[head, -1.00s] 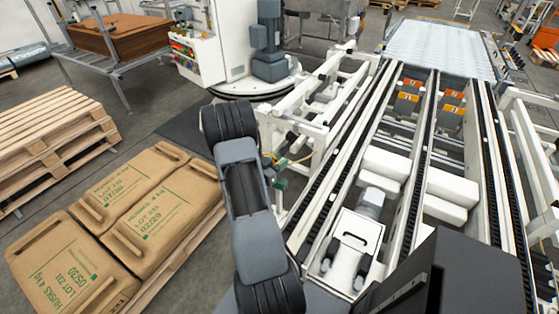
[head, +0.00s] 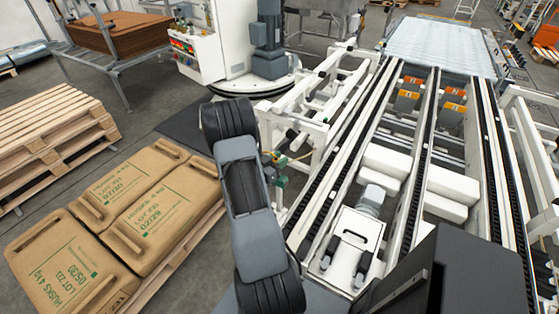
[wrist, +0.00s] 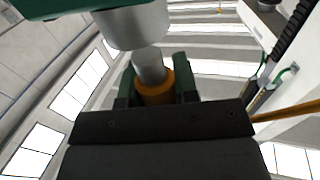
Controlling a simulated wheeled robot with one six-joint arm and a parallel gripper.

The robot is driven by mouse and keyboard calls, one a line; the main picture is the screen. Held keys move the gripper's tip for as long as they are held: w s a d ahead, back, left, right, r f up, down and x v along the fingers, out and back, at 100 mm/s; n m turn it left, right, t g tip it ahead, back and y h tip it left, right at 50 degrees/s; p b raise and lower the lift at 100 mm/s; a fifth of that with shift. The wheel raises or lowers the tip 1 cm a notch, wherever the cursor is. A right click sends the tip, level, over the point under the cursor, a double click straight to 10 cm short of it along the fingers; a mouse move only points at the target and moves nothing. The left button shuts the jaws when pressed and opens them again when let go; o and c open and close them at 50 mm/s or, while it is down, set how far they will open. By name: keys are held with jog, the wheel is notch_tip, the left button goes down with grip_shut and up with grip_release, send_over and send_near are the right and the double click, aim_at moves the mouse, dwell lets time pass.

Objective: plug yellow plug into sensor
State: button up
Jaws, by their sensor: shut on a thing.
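In the wrist view my gripper (wrist: 155,92) has its two dark green fingers shut on the yellow plug (wrist: 154,86), an orange-yellow collar with a grey barrel pointing up. An orange cable (wrist: 290,111) runs off to the right. Just above the plug is the sensor, a green body (wrist: 50,8) with a pale grey cylinder (wrist: 133,24). The barrel's top meets or overlaps the cylinder's lower edge in the picture; I cannot tell whether they touch. In the head view my arm hides the gripper and plug.
In the head view, a white conveyor frame (head: 312,107) stands right of my arm, with chain tracks beyond. Brown sacks (head: 150,215) lie on a pallet at left. Stacked empty pallets (head: 45,130) stand behind them. Dark floor shows between the sacks and the machine.

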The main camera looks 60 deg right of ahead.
jog(key=shift+f+b, duration=0.4)
dwell(0.4)
jog(key=shift+f+b, duration=0.35)
jog(key=shift+f+b, duration=0.8)
jog(key=shift+f, duration=0.05)
dwell(0.9)
jog(key=o, duration=1)
jog(key=b+v, duration=0.1)
jog(key=v, duration=1.3)
